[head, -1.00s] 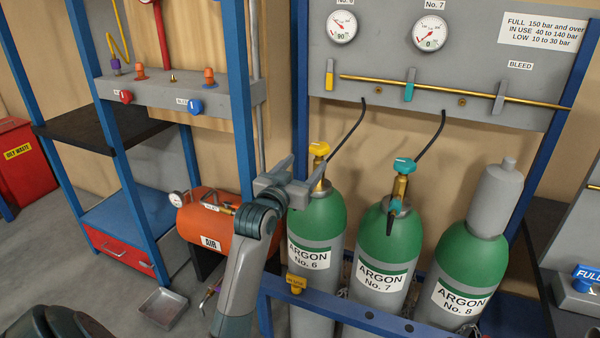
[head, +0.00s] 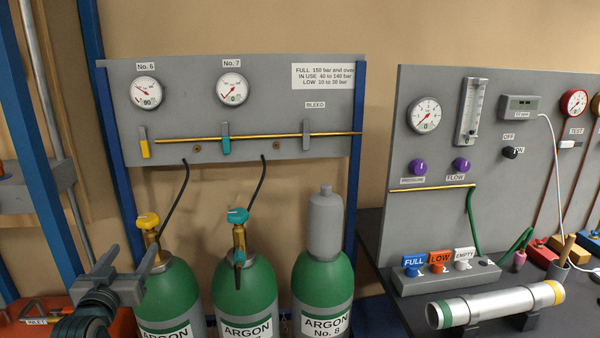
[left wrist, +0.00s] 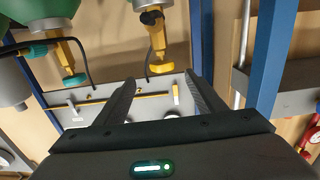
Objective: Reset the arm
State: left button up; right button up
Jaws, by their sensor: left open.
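My left gripper (head: 130,262) is at the lower left of the head view, beside the yellow-topped valve (head: 148,221) of the leftmost green cylinder (head: 170,292). Its two fingers are apart with nothing between them. In the left wrist view the open fingers of the left gripper (left wrist: 163,92) point towards the panel, and the yellow valve (left wrist: 161,68) shows beyond them, apart from both. The picture there is upside down. My right gripper is in neither view.
Cylinders No. 7 (head: 243,290) and No. 8 (head: 322,285) stand to the right, No. 8 capped. Behind is the gauge panel (head: 270,110). Dark hoses hang from it. At right, a dark bench (head: 372,250) carries a metal tube (head: 495,302) and coloured tags. A blue post (head: 45,190) stands at left.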

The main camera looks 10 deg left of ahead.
pick_arm(q)
jog(key=s+d+f+m+g+h, duration=0.1)
jog(key=s+d+f+g, duration=0.1)
jog(key=s+d+f, duration=0.45)
jog(key=s+d+f+m+g+h, duration=0.1)
jog(key=s+d+f+g, duration=0.15)
jog(key=f, duration=0.65)
jog(key=s+d+f+m+g+h, duration=0.1)
jog(key=s+d+f+g, duration=0.1)
jog(key=s+d+f, duration=0.45)
jog(key=s+d+f+g, duration=0.2)
jog(key=s+f, duration=0.2)
jog(key=s, duration=0.4)
jog(key=s+d+f+m+g+h, duration=0.1)
jog(key=s+d+f+g, duration=0.2)
jog(key=s, duration=0.4)
jog(key=s+d+f+g, duration=0.2)
jog(key=s+f, duration=0.4)
jog(key=s, duration=0.2)
jog(key=w+d+f+t, duration=0.1)
jog(key=w+f, duration=0.2)
jog(key=f, duration=0.7)
jog(key=w+d+f, duration=0.2)
jog(key=w+f, duration=0.1)
jog(key=f, duration=0.6)
jog(key=s+d+f+t+h, duration=0.1)
jog(key=s+d+f+t, duration=0.1)
jog(key=f, duration=1.3)
jog(key=shift+s+m, duration=0.4)
jog(key=shift+s, duration=0.3)
